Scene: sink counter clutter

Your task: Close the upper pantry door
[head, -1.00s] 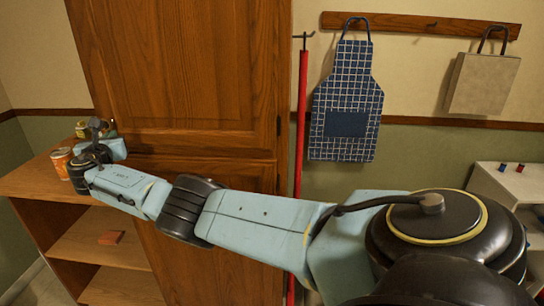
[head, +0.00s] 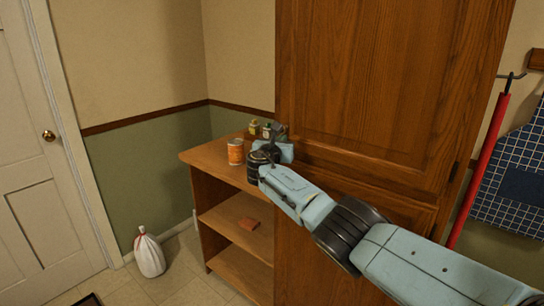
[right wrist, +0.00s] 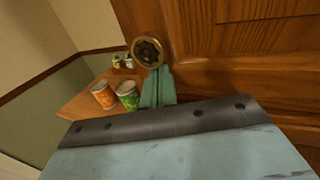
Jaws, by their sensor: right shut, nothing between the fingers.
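The upper pantry door (head: 385,75) is a tall brown wooden panel in the head view. It looks flush or nearly flush with the cabinet; I cannot tell whether a small gap is left. Its round brass knob (right wrist: 148,52) shows in the right wrist view. My right gripper (right wrist: 158,82) is shut and empty, with its fingertips just below the knob and close to the door; contact is unclear. In the head view my right gripper (head: 281,140) is by the door's lower left edge, its fingers mostly hidden. My left gripper is not in view.
A wooden shelf unit (head: 205,157) adjoins the pantry on the left, with an orange can (head: 235,152) and a green can (right wrist: 128,95) on top near my gripper. A white bag (head: 149,255) stands on the floor. A red pole (head: 478,170) hangs at right.

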